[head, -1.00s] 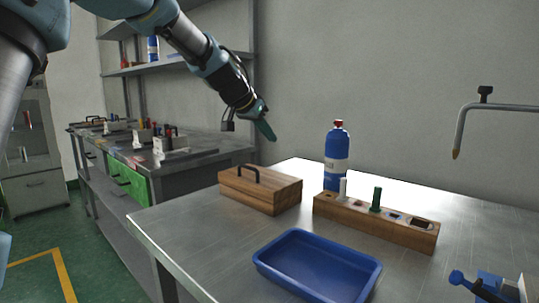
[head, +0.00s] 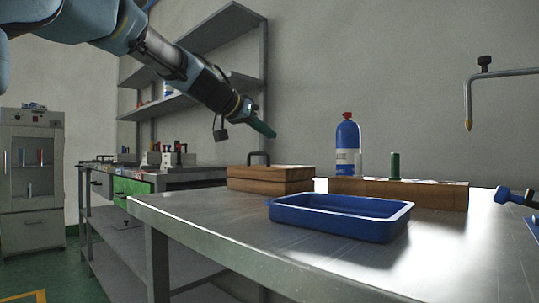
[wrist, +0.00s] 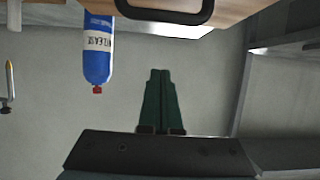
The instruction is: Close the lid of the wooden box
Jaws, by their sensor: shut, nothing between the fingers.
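The wooden box (head: 270,186) stands on the metal table at its far left part. Its lid (head: 292,171) lies flat on the body, with a dark seam between them, and the black handle (head: 258,157) stands on top. The wrist view shows part of the box (wrist: 240,8) and its handle (wrist: 175,12) at the top edge. My gripper (head: 271,133) has green fingers pressed together and empty. It hangs in the air above the box, apart from it. In the wrist view, the closed fingertips (wrist: 161,72) point toward the handle.
A blue tray (head: 340,228) lies in front of the box. A wooden rack (head: 430,195) and a blue bottle (head: 347,150) stand to its right. A bent metal nozzle arm (head: 468,95) overhangs the right side. The table's front left area is clear.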

